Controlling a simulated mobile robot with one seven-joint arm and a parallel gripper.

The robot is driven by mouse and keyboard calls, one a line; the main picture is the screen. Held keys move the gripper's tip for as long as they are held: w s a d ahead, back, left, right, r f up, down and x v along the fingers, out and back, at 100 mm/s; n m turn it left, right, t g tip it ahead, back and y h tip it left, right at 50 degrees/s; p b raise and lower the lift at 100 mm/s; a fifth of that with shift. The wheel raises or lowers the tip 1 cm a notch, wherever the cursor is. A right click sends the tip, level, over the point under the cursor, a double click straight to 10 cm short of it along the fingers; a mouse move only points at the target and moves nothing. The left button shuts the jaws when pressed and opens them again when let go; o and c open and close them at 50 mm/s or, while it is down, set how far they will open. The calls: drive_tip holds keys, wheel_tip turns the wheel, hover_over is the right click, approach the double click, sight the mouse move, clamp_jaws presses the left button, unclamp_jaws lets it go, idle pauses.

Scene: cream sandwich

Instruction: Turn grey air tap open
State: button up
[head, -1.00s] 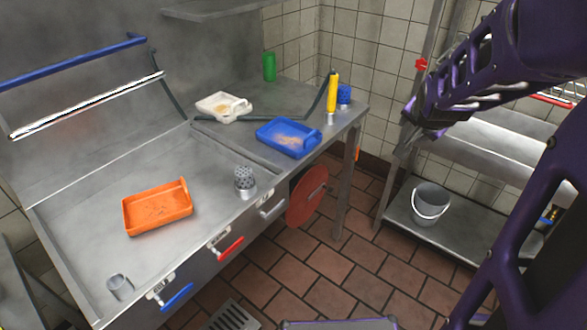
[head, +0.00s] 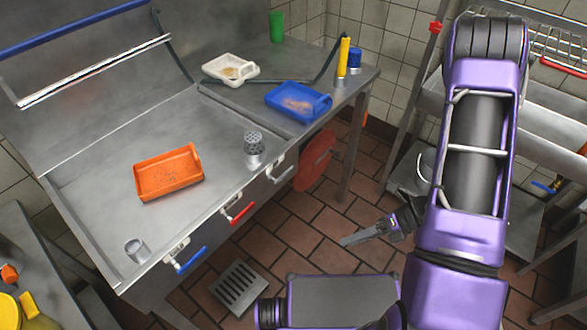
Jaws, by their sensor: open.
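The grey tap (head: 281,173) is a grey lever handle on the front edge of the steel counter, at the right end of a row of three. A red-handled tap (head: 239,213) and a blue-handled tap (head: 190,261) sit to its left along the same edge. My gripper (head: 350,240) is empty, low over the tiled floor, to the right of and below the grey tap in the picture. Its fingers point left and are well apart from the tap. They look open, though the gap between them is small in this view.
The counter (head: 100,170) bears an orange tray (head: 168,173), a perforated metal shaker (head: 254,149) and a metal cup (head: 136,250). A red disc (head: 316,160) hangs below the counter, right of the grey tap. A blue tray (head: 298,102) lies behind. Open floor surrounds a drain grate (head: 238,286).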

drive_tip(key=w+a+m+t+y, duration=0.3)
drive_tip(key=m+t+y, duration=0.1)
drive_tip(key=m+t, duration=0.75)
drive_tip(key=m, duration=0.1)
approach(290, 171)
drive_tip(key=p+x, duration=0.1)
drive_tip(key=x, duration=0.7)
drive_tip(key=shift+w+a+f, duration=0.15)
drive_tip(key=shift+w+a, duration=0.15)
clamp_jaws()
